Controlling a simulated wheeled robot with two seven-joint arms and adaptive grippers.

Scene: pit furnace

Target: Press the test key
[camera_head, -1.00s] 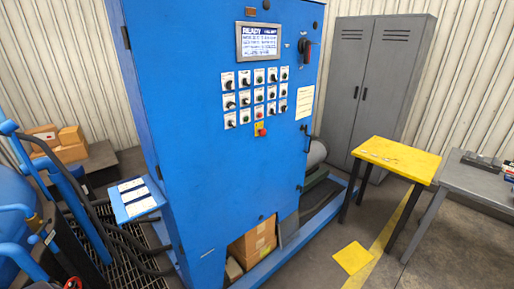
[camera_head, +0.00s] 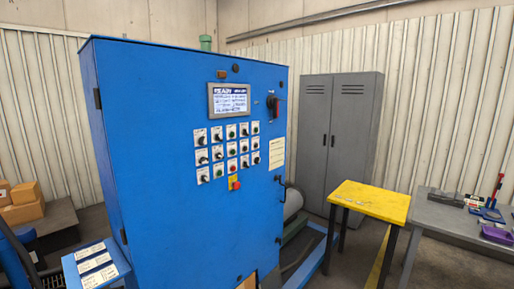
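A tall blue control cabinet (camera_head: 180,215) stands in front of me, left of centre. Its door carries a lit screen (camera_head: 230,98) with "READY" at the top. Below the screen is a grid of small switches and buttons (camera_head: 230,149) on white plates, some black, some green, some red. Their labels are too small to read, so I cannot tell which one is the test key. A red and black rotary handle (camera_head: 274,105) is at the upper right. Neither of my grippers is in view.
A yellow-topped table (camera_head: 370,199) and a grey bench (camera_head: 445,220) with tools and a purple tray (camera_head: 496,235) stand to the right. Grey lockers (camera_head: 338,140) stand behind. A small blue shelf with papers (camera_head: 97,262) juts out at lower left. Cardboard boxes (camera_head: 22,203) lie far left.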

